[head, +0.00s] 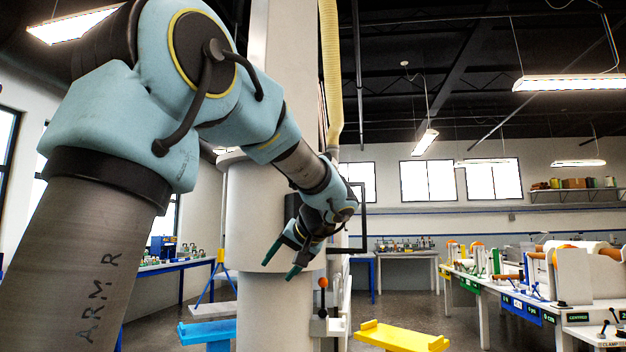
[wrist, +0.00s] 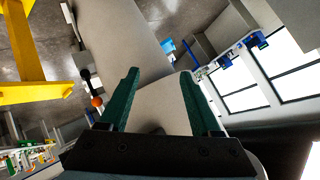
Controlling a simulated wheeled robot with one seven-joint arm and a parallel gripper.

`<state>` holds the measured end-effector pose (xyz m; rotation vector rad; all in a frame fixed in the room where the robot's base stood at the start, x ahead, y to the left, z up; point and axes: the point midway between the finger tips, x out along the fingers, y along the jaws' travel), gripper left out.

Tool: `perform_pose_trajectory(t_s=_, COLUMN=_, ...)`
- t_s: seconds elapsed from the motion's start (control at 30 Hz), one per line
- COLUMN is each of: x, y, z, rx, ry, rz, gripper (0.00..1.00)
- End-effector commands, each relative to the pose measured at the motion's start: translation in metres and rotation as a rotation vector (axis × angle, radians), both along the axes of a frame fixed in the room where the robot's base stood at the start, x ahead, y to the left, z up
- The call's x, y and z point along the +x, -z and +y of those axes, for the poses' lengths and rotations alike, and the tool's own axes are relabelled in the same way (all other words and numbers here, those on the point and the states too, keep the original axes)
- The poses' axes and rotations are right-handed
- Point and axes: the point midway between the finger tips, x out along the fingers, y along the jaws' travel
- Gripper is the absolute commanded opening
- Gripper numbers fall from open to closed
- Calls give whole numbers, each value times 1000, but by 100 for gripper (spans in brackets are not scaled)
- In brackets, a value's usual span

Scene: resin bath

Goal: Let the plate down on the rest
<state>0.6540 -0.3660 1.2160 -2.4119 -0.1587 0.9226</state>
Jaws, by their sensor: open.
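My gripper (head: 281,262) is open, its two green fingers apart and empty, beside the thick pale column (head: 262,170). In the wrist view the open fingers (wrist: 160,78) point toward the column's pale surface, with nothing gripped between them. A lever with an orange knob (head: 323,283) stands at the column's right, below and right of my gripper. It also shows in the wrist view (wrist: 97,102), left of the fingers. A yellow stand with raised ends (head: 403,336) is low at the right, and a blue one (head: 207,330) low at the left. I cannot make out which thing is the plate.
A long bench with machines (head: 545,300) runs along the right. Blue-edged benches (head: 170,264) stand at the left. A dark upright frame (head: 363,218) is just right of my gripper.

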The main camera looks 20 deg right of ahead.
Motion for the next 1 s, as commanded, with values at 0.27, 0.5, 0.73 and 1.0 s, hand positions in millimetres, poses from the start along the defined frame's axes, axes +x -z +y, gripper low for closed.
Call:
perform_pose_trajectory(t_s=0.27, x=-43, y=-199, z=-102, rx=-186, ry=-41, rz=-584, gripper=65)
perform_pose_trajectory(t_s=0.5, x=-64, y=-251, z=-114, rx=-276, ry=-68, rz=-736, gripper=65)
perform_pose_trajectory(t_s=0.73, x=-32, y=-253, z=-104, rx=-273, ry=-71, rz=-735, gripper=65)
perform_pose_trajectory(t_s=1.0, x=15, y=-252, z=-90, rx=-272, ry=-70, rz=-733, gripper=65)
